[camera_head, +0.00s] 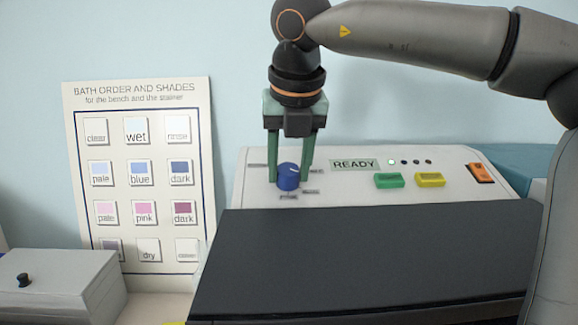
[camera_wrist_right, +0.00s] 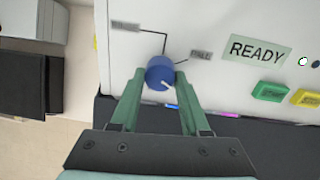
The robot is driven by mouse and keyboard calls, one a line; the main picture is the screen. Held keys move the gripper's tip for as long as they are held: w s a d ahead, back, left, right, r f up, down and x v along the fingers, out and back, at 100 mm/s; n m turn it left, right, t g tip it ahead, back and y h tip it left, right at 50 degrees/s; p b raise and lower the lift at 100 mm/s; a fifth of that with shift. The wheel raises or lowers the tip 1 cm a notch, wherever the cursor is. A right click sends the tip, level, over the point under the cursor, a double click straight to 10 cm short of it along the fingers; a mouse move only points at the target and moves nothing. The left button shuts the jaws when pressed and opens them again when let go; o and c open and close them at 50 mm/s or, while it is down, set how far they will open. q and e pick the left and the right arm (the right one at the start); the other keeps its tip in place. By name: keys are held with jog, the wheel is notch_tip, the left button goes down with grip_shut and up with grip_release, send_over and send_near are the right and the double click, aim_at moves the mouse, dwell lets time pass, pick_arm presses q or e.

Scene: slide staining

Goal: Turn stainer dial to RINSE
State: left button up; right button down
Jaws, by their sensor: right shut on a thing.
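The stainer (camera_head: 262,222) is a white machine with a dark front cover and a sloped control panel. Its blue dial (camera_head: 288,178) is on the left of the panel and also shows in the wrist view (camera_wrist_right: 158,74). A white pointer mark on the dial points toward the lower right in the wrist view. Small labels surround the dial, too small to read. My right gripper (camera_head: 290,178) points down, its green fingers shut on the dial from both sides; the fingers (camera_wrist_right: 160,82) also show in the wrist view. My left gripper is out of view.
A READY display (camera_head: 354,164), a green button (camera_head: 389,181), a yellow button (camera_head: 430,180) and an orange switch (camera_head: 480,173) sit right of the dial. A shade chart (camera_head: 140,92) leans on the wall at left. A grey box (camera_head: 60,285) stands at lower left.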

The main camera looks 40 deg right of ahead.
jog(key=shift+n, duration=0.4)
jog(key=n+p, duration=0.1)
jog(key=n, duration=0.3)
jog(key=shift+d+n, duration=0.1)
jog(key=shift+n, duration=0.2)
jog(key=n, duration=0.6)
jog(key=shift+g, duration=0.3)
jog(key=n, duration=0.6)
jog(key=shift+w+d+n, duration=0.1)
jog(key=shift+w+n, duration=0.05)
jog(key=shift+n, duration=0.25)
jog(key=n, duration=0.5)
jog(key=shift+r+n, duration=0.1)
jog(key=shift+n, duration=0.2)
jog(key=shift+c, duration=1.9)
grip_release()
